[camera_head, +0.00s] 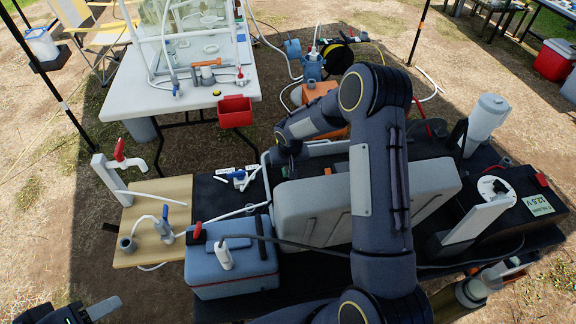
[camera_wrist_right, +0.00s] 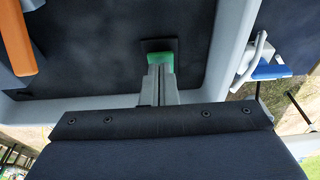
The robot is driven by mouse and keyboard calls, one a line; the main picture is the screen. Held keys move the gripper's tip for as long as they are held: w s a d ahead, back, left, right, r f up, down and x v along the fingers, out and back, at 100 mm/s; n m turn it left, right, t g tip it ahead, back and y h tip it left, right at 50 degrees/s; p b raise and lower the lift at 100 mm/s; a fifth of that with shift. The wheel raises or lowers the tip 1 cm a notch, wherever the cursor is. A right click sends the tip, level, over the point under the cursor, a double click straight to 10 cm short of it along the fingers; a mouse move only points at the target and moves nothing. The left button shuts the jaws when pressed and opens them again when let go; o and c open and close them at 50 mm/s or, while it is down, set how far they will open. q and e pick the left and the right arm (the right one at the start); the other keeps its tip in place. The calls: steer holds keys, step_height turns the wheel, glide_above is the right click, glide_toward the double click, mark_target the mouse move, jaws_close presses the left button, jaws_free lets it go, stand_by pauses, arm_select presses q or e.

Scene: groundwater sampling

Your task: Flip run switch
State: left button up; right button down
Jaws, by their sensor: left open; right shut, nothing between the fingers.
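In the right wrist view, a small green rocker (camera_wrist_right: 160,59), which looks like the run switch, sits at a black plate on a dark panel (camera_wrist_right: 90,60) inside a light grey case. My right gripper (camera_wrist_right: 161,76) is shut and empty, its fingertips at the green rocker. I cannot tell whether they touch it. In the head view my right arm reaches over the grey case (camera_head: 318,208); its raised lid hides the panel and switch, and the right fingertips do not show clearly. My left gripper (camera_head: 92,312) is open at the bottom left corner, far from the case.
A blue-grey cooler box (camera_head: 232,270) stands in front of the case. A wooden board (camera_head: 150,250) with a tap and fittings lies left. A blue-handled valve (camera_wrist_right: 270,71) is beside the case. An orange part (camera_wrist_right: 16,38) is near the right fingers. A battery unit (camera_head: 540,203) stands right.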

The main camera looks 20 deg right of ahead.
steer(key=shift+s+f+t+b, duration=0.2)
steer(key=shift+f+b, duration=0.2)
steer(key=shift+b, duration=0.95)
steer(key=shift+s+f+t+b, duration=0.1)
steer(key=shift+f+t+b, duration=0.2)
steer(key=shift+b, duration=1)
steer(key=shift+a+r, duration=0.1)
steer(key=shift+r, duration=0.2)
steer(key=shift+a, duration=0.15)
steer(key=shift+w+d, duration=0.1)
steer(key=shift+d, duration=0.15)
steer(key=shift+w+r+p, duration=0.1)
steer(key=shift+w+p, duration=0.2)
steer(key=shift+w+d+r, duration=0.1)
steer(key=shift+w, duration=0.3)
